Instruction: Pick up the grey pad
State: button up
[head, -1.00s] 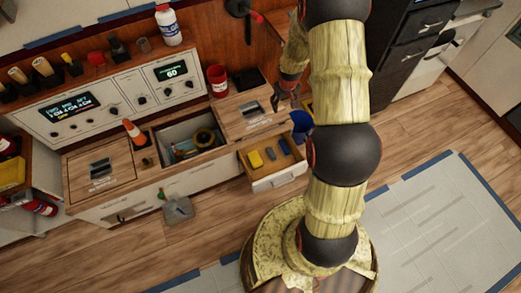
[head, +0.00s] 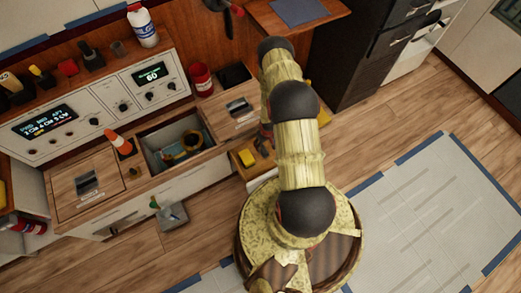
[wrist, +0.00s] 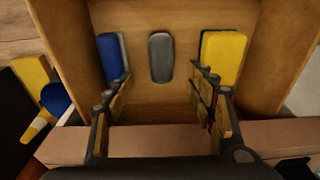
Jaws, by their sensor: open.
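In the wrist view the grey pad (wrist: 160,57) lies flat on the wooden bottom of an open drawer (wrist: 142,101). A blue pad (wrist: 109,57) is on its left and a yellow pad (wrist: 223,57) on its right, with gaps between. My gripper (wrist: 160,77) is open and empty, its fingers spread to either side of the grey pad's line. The fingertips overlap the blue and yellow pads in the picture; whether they touch them I cannot tell. In the head view my arm hides the grey pad, and the yellow pad (head: 247,158) shows beside it.
Drawer walls stand close around the pads. A blue-grey mat (head: 299,10) lies on a wooden surface at the back.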

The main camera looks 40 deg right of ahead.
aim_at(263, 149)
jog(key=f+b, duration=0.1)
jog(key=f, duration=0.1)
jog(key=f+b, duration=0.1)
jog(key=f, duration=0.1)
jog(key=w+f+b, duration=0.1)
jog(key=f, duration=0.2)
jog(key=shift+r, duration=0.15)
jog(key=shift+c, duration=0.7)
jog(key=c, duration=1.1)
